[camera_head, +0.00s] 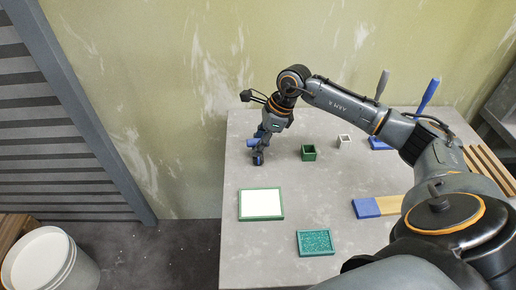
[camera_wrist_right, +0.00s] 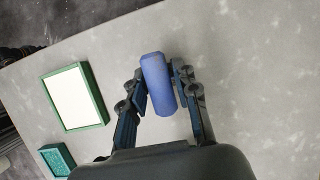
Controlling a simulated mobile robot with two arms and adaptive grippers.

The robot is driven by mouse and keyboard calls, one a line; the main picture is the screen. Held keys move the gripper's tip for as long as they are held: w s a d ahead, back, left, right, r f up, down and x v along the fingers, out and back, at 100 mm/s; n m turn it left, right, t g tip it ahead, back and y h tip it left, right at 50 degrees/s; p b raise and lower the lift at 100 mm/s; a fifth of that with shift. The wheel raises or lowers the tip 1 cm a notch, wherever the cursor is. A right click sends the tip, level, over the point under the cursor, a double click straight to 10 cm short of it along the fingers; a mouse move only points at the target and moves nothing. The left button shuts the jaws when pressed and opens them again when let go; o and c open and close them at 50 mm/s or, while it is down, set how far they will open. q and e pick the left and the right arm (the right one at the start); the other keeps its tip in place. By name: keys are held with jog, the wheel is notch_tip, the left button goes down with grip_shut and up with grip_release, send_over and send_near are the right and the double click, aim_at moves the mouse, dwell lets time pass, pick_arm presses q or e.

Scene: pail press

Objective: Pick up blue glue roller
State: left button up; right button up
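The blue glue roller (camera_wrist_right: 158,84) is a plain blue cylinder between the two fingers of my right gripper (camera_wrist_right: 160,88) in the right wrist view. The fingers lie close against both its sides, and the gripper looks shut on it. In the head view my right gripper (camera_head: 262,140) points down over the left part of the table, and the roller (camera_head: 252,142) shows partly behind the fingers. I cannot tell whether the roller is clear of the table top. My left gripper is not in view.
On the grey table (camera_head: 290,190) are a green-framed white panel (camera_head: 261,204), a teal tray (camera_head: 315,242), a green cup (camera_head: 308,153), a small white block (camera_head: 344,140) and a blue-and-wood board (camera_head: 367,207). Handled tools (camera_head: 427,95) stand at the back right. A white pail (camera_head: 40,262) stands on the floor.

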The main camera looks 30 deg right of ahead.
grip_shut()
